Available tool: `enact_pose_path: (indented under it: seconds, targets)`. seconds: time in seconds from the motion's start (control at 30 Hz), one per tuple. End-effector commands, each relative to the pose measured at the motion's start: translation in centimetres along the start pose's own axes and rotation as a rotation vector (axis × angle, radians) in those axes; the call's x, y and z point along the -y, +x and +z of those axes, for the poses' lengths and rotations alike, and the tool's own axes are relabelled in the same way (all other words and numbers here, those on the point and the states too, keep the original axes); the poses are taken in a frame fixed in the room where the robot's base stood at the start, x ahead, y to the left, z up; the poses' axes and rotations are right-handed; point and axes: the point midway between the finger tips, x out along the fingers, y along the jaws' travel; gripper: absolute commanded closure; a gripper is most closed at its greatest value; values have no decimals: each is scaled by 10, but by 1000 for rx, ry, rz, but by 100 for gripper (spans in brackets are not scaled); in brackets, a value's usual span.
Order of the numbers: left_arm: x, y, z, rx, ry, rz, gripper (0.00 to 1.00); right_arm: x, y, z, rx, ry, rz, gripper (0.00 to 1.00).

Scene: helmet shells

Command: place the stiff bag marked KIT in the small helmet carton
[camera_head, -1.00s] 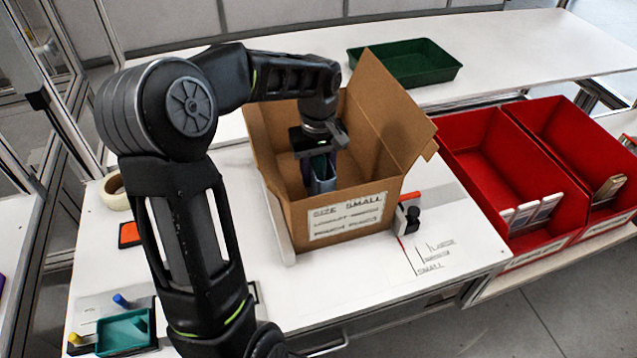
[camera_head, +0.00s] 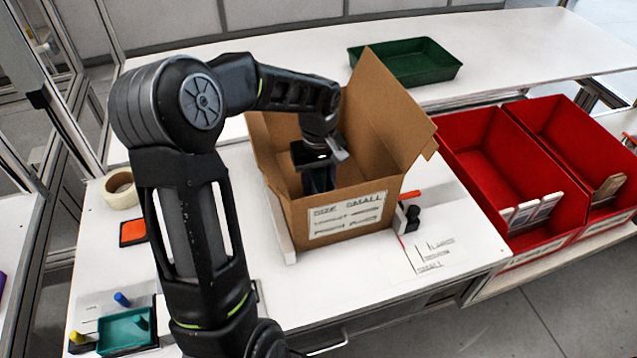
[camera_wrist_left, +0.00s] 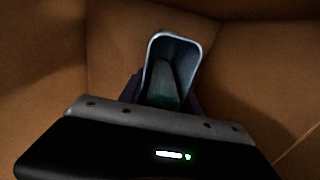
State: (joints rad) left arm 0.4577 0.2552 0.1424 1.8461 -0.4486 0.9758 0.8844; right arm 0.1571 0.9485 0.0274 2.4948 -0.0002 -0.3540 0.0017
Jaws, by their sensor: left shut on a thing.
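The small helmet carton (camera_head: 285,215) stands open on the white table, its flaps up and a "SIZE SMALL" label on its front. My left gripper (camera_head: 318,178) reaches down inside it and is shut on the stiff bag. In the left wrist view the bag (camera_wrist_left: 188,52) shows as a pale-rimmed, open-topped pouch with something grey-green inside, between the fingers (camera_wrist_left: 165,98). Brown carton walls surround it. The KIT mark is not visible, and I cannot tell whether the bag touches the carton floor. My right gripper is not in view.
A green tray (camera_head: 437,75) lies behind the carton. Red bins (camera_head: 470,150) stand to the right. A tape roll (camera_head: 120,190), an orange pad (camera_head: 132,232) and a small green tray (camera_head: 118,340) lie on the left. A black clamp (camera_head: 410,215) sits at the carton's front right corner.

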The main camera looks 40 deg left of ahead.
Motion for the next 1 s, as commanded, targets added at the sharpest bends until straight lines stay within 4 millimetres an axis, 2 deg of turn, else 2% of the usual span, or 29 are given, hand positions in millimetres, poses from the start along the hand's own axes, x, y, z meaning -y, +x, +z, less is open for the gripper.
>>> enact_pose_path:
  seconds: [0.03,0.27,0.67,0.87,1.0]
  targets:
    - [0,1,0,0,0,0,58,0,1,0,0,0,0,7]
    - [0,0,0,0,0,0,39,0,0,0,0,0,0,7]
    - [0,-6,0,-1,0,1,39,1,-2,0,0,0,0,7]
    - [-1,-34,-1,-4,0,3,39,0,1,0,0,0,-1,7]
    - [-1,-63,-1,-6,0,4,39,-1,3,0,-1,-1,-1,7]
